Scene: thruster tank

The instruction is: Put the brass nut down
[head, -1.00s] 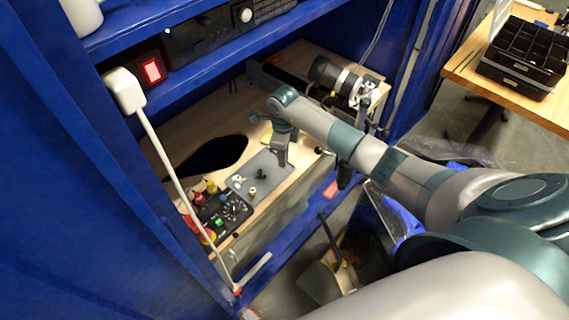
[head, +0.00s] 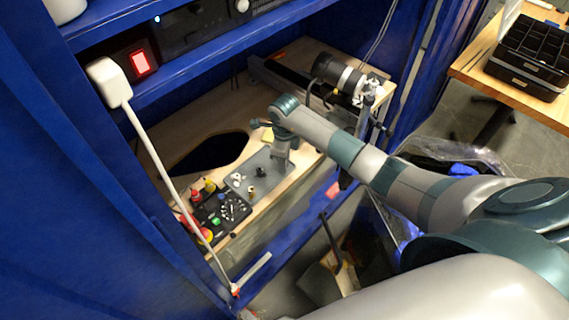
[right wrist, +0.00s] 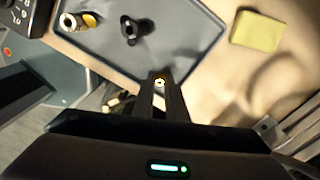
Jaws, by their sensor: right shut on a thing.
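My right gripper (head: 283,158) reaches into the blue cabinet, above the right end of a grey mat (head: 262,162). In the right wrist view its two dark fingers (right wrist: 161,84) are shut on a small, bright, yellowish piece, the brass nut (right wrist: 160,82), at their tips. The tips appear near the mat's edge (right wrist: 185,42); I cannot tell whether the nut touches a surface. On the mat are a black knobbed part (right wrist: 131,30), a silver ring (right wrist: 68,22) and a brass-coloured ring (right wrist: 90,20). My left gripper is out of view.
A yellow pad (right wrist: 257,31) lies on the wooden board. A dark oval opening (head: 205,155) is behind the mat.

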